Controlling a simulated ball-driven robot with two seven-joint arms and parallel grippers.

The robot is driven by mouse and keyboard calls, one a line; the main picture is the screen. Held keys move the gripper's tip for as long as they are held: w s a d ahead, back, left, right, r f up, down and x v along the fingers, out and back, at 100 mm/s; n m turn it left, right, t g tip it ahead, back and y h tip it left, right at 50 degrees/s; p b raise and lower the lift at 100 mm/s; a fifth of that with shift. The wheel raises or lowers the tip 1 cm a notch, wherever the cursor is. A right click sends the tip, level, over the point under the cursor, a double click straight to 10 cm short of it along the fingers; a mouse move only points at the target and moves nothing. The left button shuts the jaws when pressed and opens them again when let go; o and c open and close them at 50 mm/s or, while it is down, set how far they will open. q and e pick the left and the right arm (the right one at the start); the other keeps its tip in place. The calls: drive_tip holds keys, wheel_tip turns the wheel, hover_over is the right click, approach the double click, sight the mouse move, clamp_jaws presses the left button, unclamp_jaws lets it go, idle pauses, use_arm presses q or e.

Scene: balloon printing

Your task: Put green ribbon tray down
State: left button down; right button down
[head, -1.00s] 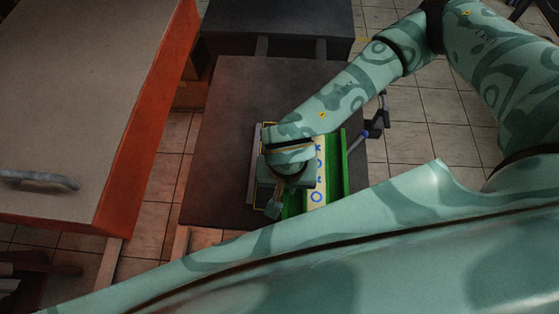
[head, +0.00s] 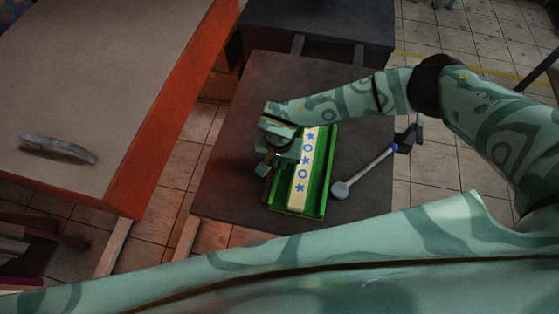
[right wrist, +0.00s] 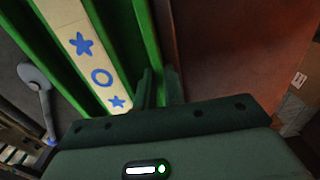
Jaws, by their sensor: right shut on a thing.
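The green ribbon tray (head: 318,188) is over the dark table top in the head view. A cream ribbon strip (head: 305,165) with blue stars and circles lies along it. My right gripper (head: 268,167) is at the tray's left long side and shut on it. In the right wrist view, the tray's green wall (right wrist: 138,50) runs up to the gripper fingers (right wrist: 158,88), and the ribbon (right wrist: 90,50) shows beside it. Whether the tray's underside touches the table cannot be told. My left gripper is not in view.
The dark table (head: 227,185) has free room left of the tray and in front of it. A grey and blue lever-like tool (head: 370,170) lies right of the tray. A larger orange-sided table (head: 165,120) with a metal handle (head: 58,148) stands at the left.

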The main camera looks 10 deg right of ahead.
drive_tip(key=shift+f, duration=0.15)
drive_tip(key=c, duration=1.5)
unclamp_jaws()
